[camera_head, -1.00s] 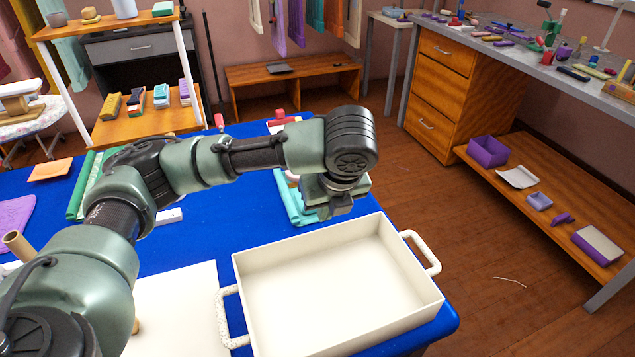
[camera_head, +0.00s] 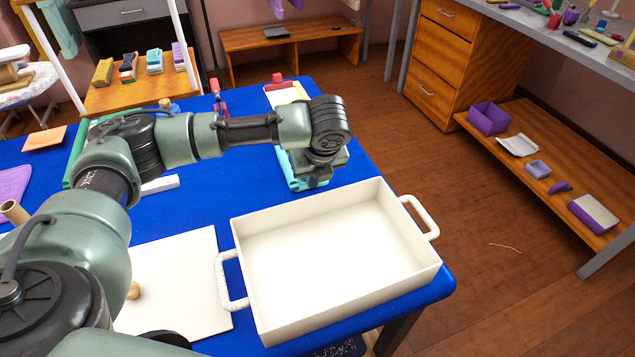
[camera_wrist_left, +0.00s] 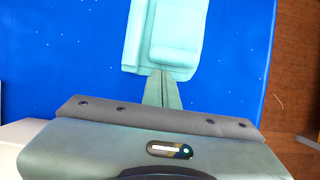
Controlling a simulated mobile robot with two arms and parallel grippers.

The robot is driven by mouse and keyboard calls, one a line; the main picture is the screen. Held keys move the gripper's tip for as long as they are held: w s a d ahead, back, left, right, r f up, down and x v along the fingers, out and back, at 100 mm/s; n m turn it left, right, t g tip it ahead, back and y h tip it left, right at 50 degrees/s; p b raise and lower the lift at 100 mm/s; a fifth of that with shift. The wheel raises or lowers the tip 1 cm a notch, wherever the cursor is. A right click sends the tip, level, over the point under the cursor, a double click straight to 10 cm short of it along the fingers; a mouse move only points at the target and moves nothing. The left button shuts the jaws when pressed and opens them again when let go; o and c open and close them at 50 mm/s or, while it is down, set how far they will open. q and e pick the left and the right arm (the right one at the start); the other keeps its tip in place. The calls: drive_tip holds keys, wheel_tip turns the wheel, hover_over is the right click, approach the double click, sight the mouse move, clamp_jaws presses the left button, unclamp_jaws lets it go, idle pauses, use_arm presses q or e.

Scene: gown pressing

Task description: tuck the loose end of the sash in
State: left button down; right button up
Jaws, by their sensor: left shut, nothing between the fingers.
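A folded teal cloth bundle (camera_wrist_left: 175,35) lies on the blue table, in the upper middle of the left wrist view. A smaller raised teal piece lies across it; I cannot tell whether this is the sash or its loose end. In the head view the teal bundle (camera_head: 288,168) is mostly hidden behind my left gripper (camera_head: 318,182). In the left wrist view my left gripper's fingers (camera_wrist_left: 162,84) are together, empty, with their tips at the bundle's near edge. I cannot tell whether they touch it. My right gripper is not in view.
A white open tray (camera_head: 340,309) with two handles stands empty at the table's front right. A flat white board (camera_head: 190,265) lies left of it.

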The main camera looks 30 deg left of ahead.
use_arm(q)
drive_tip(key=shift+w+a, duration=0.2)
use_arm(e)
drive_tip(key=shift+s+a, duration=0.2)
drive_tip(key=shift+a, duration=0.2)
